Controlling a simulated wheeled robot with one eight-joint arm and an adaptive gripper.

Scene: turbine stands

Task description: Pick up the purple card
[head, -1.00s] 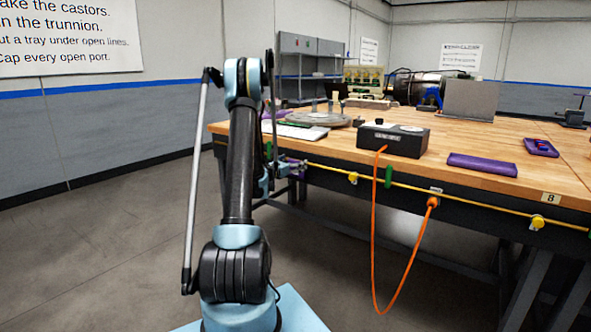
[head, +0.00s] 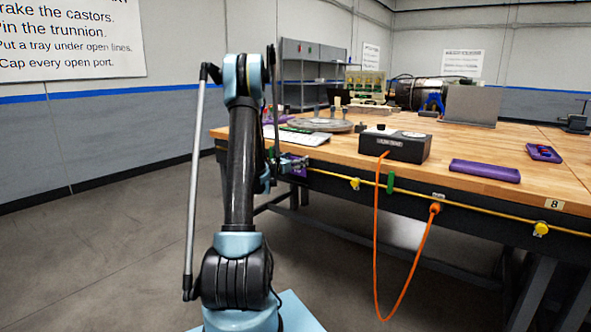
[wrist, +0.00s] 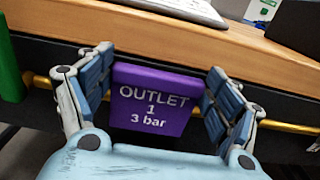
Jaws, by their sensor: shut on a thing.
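The purple card (wrist: 152,112), printed "OUTLET 1 3 bar", stands upright between the two fingers in the wrist view, with its text facing the camera. My gripper (wrist: 160,72) is shut on it, one blue-padded finger at each side edge. The card covers part of the yellow rail along the bench front; I cannot tell whether it still touches the rail. In the head view my gripper (head: 292,163) is at the bench's front edge, partly hidden by my arm, and a little of the card shows below it.
The wooden bench top (head: 470,150) is just behind and above my gripper. A green tag (head: 390,182) hangs on the rail to the right. A black box (head: 395,146) with an orange cable (head: 375,240), a purple case (head: 485,170) and a round grey plate (head: 320,125) are on the bench.

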